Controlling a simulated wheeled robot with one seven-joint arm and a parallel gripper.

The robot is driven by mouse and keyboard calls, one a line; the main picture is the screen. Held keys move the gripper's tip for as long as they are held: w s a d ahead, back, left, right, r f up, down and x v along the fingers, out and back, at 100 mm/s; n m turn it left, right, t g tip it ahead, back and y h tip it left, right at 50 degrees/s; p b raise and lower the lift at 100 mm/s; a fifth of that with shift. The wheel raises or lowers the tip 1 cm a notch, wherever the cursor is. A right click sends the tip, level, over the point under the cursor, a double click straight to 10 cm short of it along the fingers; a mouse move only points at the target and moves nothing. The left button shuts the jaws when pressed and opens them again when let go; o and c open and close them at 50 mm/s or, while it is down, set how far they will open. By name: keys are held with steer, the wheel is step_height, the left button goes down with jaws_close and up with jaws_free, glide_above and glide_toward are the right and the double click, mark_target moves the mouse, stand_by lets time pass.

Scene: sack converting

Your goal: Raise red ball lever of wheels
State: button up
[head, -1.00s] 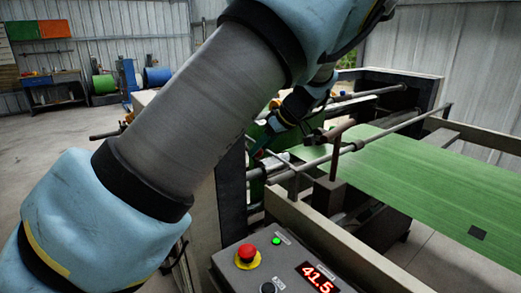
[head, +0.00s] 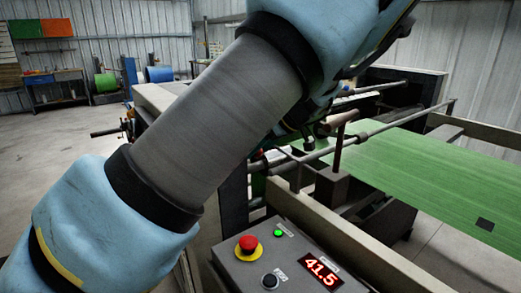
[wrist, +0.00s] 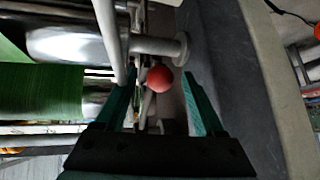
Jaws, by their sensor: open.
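The red ball (wrist: 160,78) of the lever shows in the wrist view, between and a little beyond the two green fingers of my gripper (wrist: 160,100). My gripper is open, with a finger on each side of the ball and gaps to both. The lever's rod is mostly hidden behind the ball. A metal roller (wrist: 90,42) with a flanged end lies beside it. In the head view my own arm covers the lever and most of my gripper.
A pale rod (wrist: 108,40) runs close to the left finger. A dark frame plate (wrist: 235,70) stands right of the gripper. Green woven sheet (head: 420,165) spans the machine. A control box (head: 285,255) with a red button (head: 248,243) and a 41.5 display stands in front.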

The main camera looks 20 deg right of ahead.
step_height(320, 180, up, 10)
steer(key=shift+b, duration=0.8)
